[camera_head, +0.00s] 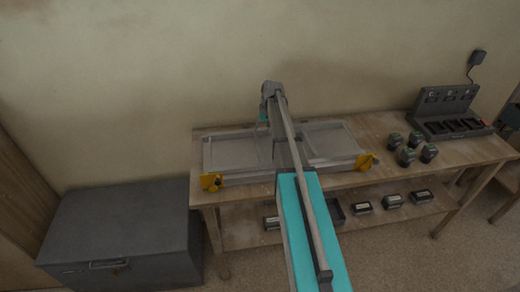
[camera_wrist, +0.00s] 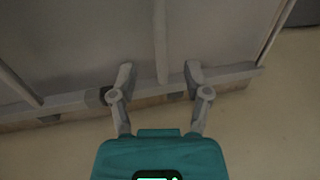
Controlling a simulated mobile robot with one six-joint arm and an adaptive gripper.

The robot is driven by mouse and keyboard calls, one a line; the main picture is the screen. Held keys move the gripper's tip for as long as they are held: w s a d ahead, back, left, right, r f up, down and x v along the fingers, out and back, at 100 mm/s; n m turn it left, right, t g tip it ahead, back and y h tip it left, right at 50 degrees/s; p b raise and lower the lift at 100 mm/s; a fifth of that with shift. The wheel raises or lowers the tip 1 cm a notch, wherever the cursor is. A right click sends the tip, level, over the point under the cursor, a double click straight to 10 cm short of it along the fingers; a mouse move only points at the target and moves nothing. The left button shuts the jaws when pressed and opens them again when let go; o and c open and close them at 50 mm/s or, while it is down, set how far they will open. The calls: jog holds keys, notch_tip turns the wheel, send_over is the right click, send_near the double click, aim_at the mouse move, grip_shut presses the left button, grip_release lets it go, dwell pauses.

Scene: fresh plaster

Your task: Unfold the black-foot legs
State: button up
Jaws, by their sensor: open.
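A grey folding frame with flat panels (camera_head: 236,150) lies on the wooden workbench, with yellow corner pieces at its front left (camera_head: 211,182) and front right (camera_head: 367,161). My arm crosses in front of its middle. In the wrist view, a grey rail (camera_wrist: 65,102) runs across, and a grey bar (camera_wrist: 161,40) meets it between the fingers. A dark piece (camera_wrist: 95,97) on the rail sits beside the left finger; I cannot tell whether it is a foot. My gripper (camera_wrist: 159,76) is open, its fingers either side of that bar. Contact is unclear.
A dark grey chest (camera_head: 125,235) stands on the floor at left. Several battery-like blocks (camera_head: 407,156) and a dark charger (camera_head: 452,112) occupy the bench's right side. More blocks (camera_head: 392,201) lie on the lower shelf. The wall is close behind the bench.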

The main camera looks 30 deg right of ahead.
aim_at(258, 146)
jog(key=shift+w+a+f+b, duration=0.1)
jog(key=shift+a+f+b, duration=0.2)
jog(key=shift+f+b, duration=1.15)
jog(key=shift+w+a+f+b, duration=0.1)
jog(key=shift+a+f+b, duration=0.15)
jog(key=shift+f+b, duration=1.2)
jog(key=shift+w+a+f+b, duration=0.1)
jog(key=shift+a+f+b, duration=0.2)
jog(key=shift+f+b, duration=1.15)
jog(key=shift+f, duration=0.1)
jog(key=shift+c, duration=0.2)
grip_shut()
jog(key=shift+d, duration=0.15)
jog(key=shift+p, duration=0.3)
